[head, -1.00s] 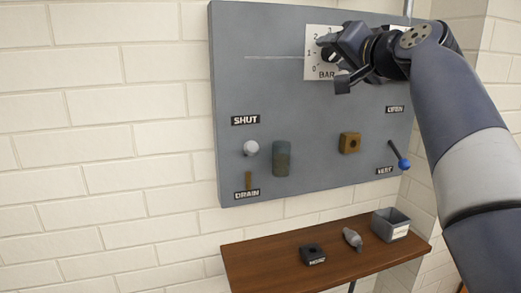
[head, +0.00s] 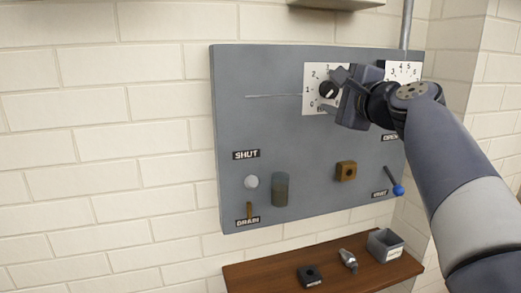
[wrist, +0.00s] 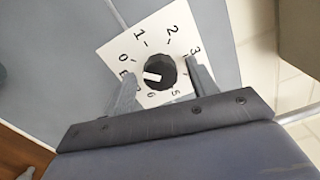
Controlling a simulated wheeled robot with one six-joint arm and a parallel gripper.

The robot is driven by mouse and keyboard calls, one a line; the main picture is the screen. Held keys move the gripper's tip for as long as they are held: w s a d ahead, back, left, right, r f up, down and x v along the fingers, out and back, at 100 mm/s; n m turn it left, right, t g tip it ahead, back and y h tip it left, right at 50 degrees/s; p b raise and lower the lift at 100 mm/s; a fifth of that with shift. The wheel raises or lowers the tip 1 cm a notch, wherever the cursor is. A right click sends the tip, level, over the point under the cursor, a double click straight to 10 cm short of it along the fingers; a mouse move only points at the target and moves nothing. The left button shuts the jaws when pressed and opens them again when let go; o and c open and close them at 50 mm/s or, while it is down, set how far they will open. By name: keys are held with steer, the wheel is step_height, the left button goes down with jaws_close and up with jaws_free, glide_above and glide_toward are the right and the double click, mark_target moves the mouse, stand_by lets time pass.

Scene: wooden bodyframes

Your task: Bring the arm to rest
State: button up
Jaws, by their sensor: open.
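My gripper (head: 347,97) is in front of the grey wall panel (head: 240,105), just right of a black knob (head: 328,90) on a white numbered dial plate (head: 313,72). In the wrist view, my gripper (wrist: 161,68) is open, with one grey finger on each side of the black knob (wrist: 162,71). The knob has a white pointer aimed left in that view. I cannot tell whether the fingers touch the knob; nothing is seen held. My arm reaches in from the right and hides part of the panel.
A second numbered dial (head: 403,70) is partly behind my arm. Lower on the panel are a white ball knob (head: 251,182), a grey-green cylinder (head: 280,189), a brown block (head: 346,171) and a blue-tipped lever (head: 397,189). A wooden shelf (head: 255,275) below holds a grey bin (head: 385,246).

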steer(key=shift+m+p, duration=0.65)
steer(key=shift+m, duration=0.65)
